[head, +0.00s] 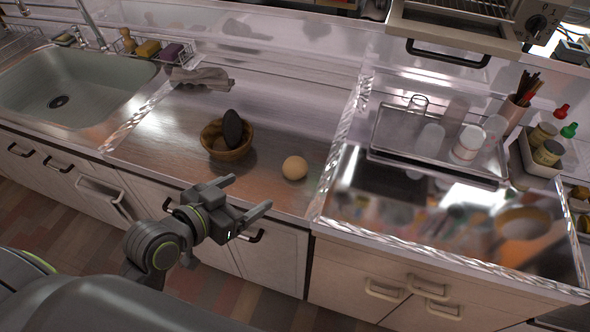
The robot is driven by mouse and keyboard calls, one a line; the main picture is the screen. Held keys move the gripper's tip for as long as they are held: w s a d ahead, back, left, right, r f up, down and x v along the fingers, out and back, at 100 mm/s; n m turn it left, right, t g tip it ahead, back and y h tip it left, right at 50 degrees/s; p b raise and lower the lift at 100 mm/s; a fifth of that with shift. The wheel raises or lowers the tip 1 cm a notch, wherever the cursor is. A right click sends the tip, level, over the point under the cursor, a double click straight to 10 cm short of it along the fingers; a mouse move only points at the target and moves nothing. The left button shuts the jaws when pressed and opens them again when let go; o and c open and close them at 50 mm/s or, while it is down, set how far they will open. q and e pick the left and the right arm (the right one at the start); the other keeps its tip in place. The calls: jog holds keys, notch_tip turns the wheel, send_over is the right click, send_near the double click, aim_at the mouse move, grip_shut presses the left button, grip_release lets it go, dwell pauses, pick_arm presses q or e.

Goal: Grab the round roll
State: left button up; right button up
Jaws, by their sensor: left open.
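The round roll (295,168) is a pale tan ball. It rests on the wooden counter (180,118), right of a brown bowl (228,154). My left gripper (246,193) is open and empty. It is in front of the roll and to its left, near the counter's front edge, with its fingers spread and apart from the roll. My right gripper does not show in the head view.
A dark oval object (232,128) stands tilted in the bowl. A grey cloth (201,77) lies behind it. The sink (75,90) is at the left. A tray (378,155) with glasses stands on the shiny counter at the right.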

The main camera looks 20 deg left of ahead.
aim_at(289, 171)
pick_arm(q)
jog(key=x, duration=1.1)
jog(key=shift+w+f, duration=0.1)
jog(key=shift+x, duration=2.65)
jog(key=shift+f, duration=0.15)
jog(key=c, duration=1.1)
